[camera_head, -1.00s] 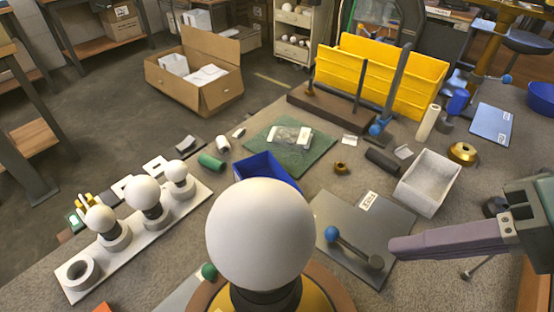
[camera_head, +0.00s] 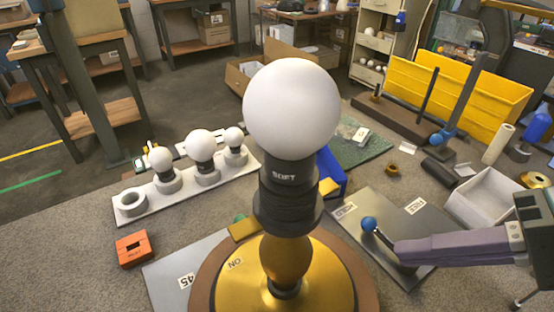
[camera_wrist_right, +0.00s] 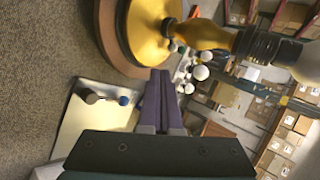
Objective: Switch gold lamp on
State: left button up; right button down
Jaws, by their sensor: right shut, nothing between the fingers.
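The gold lamp (camera_head: 287,262) stands upright at the front centre of the head view. It has a round white bulb (camera_head: 292,108), a black socket (camera_head: 287,195) and a gold base marked "ON". I cannot tell whether the bulb is lit. My right gripper (camera_head: 397,253) is shut and empty, right of the lamp and apart from its stem. Its fingers overlap the lower end of a blue-knobbed lever (camera_head: 369,224) in the picture; contact is unclear. In the right wrist view, the shut fingers (camera_wrist_right: 161,73) point toward the lamp base (camera_wrist_right: 150,30). My left gripper is out of view.
The lever sits on a grey plate (camera_head: 420,208) right of the lamp. A second plate (camera_head: 165,270) lies left. Three white bulbs stand in a rack (camera_head: 203,183). An orange block (camera_head: 134,249), a blue bin (camera_head: 330,170) and a white tray (camera_head: 485,200) stand nearby.

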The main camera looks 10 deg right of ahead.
jog(key=b+x, duration=0.1)
jog(key=x, duration=0.7)
jog(key=shift+w+a+f, duration=0.1)
jog(key=shift+a+f, duration=0.1)
jog(key=shift+a, duration=0.05)
jog(key=shift+w+a+f, duration=0.25)
jog(key=shift+w+a, duration=0.4)
jog(key=shift+a, duration=0.25)
jog(key=shift+w+a+f, duration=0.3)
jog(key=shift+w+a, duration=0.35)
jog(key=shift+a, duration=0.2)
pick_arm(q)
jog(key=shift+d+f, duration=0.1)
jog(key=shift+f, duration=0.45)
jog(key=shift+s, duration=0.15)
